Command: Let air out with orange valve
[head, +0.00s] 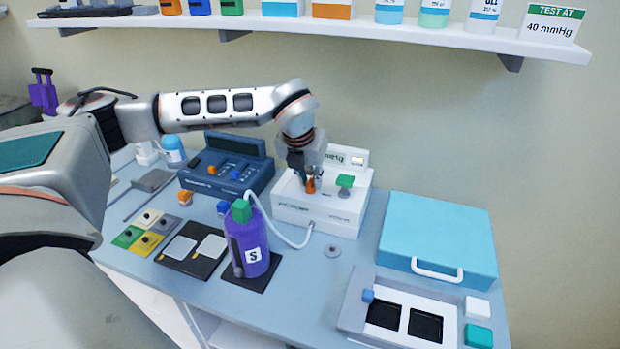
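The orange valve (311,186) is on top of a white box-shaped device (312,212), left of its green knob (345,181). My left gripper (307,175) points down right at the orange valve and hides part of it. Whether its fingers are closed on the valve or only beside it cannot be made out. A display (347,156) at the back of the device is partly hidden by my gripper. A white tube (283,237) runs from the device to a purple cylinder (243,238) marked S with a green top. My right gripper is out of view.
A dark blue device (226,170) stands left of the white one. A light blue case (438,236) is at the right, with a grey-white tray (358,318) in front. A shelf (400,37) above carries bottles and a sign (551,23) reading "TEST AT 40 mmHg".

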